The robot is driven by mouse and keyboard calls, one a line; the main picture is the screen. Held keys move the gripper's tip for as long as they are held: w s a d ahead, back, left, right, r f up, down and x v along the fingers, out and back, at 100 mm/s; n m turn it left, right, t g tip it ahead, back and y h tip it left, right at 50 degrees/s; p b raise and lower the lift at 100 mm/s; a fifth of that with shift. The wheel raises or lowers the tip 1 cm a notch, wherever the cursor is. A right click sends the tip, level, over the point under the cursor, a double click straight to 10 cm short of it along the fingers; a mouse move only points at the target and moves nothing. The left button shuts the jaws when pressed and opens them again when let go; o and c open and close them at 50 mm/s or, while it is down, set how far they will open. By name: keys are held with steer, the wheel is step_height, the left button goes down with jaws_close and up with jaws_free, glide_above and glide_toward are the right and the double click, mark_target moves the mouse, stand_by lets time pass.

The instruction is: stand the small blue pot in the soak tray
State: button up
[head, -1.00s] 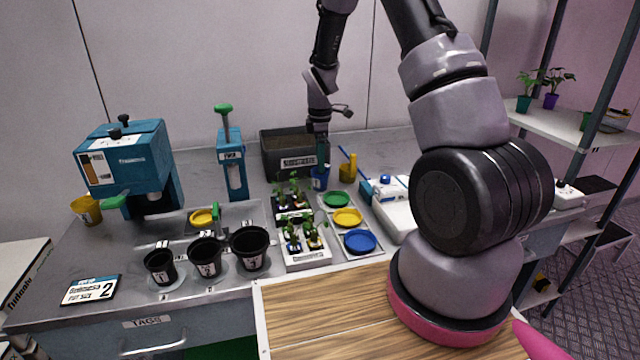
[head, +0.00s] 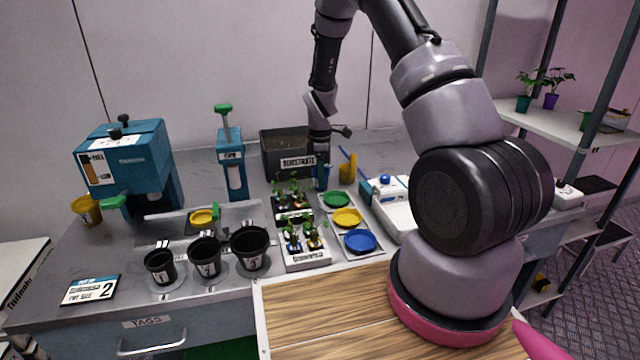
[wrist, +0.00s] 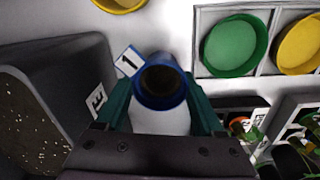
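My gripper (wrist: 160,90) is down around the pot, one finger close at each side. I cannot tell whether the fingers press on it. No label marks the soak tray; a shallow white tray (head: 393,223) lies right of the coloured saucers, partly hidden by my arm.
The dark substrate bin (head: 283,155) is close left of the pot. A yellow pot (head: 347,172) stands just right. Green (head: 336,200), yellow and blue saucers lie in front, beside potted seedlings. A number 1 card (wrist: 129,61) is near the pot.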

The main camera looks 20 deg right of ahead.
steer(key=shift+c, duration=0.7)
step_height(320, 180, up, 9)
steer(key=s+d+f+m, duration=0.1)
steer(key=m, duration=0.3)
steer(key=s+d+f+m, duration=0.1)
steer(key=s+d+m, duration=0.1)
steer(key=m, duration=0.2)
steer(key=s+d+f+m, duration=0.1)
steer(key=f+m, duration=0.1)
steer(key=m, duration=0.3)
steer(key=shift+s+d, duration=0.15)
steer(key=shift+s, duration=0.25)
steer(key=m, duration=0.1)
steer(key=s+f+m, duration=0.1)
steer(key=m, duration=0.1)
steer(key=shift+d, duration=0.35)
steer(key=shift+s, duration=0.15)
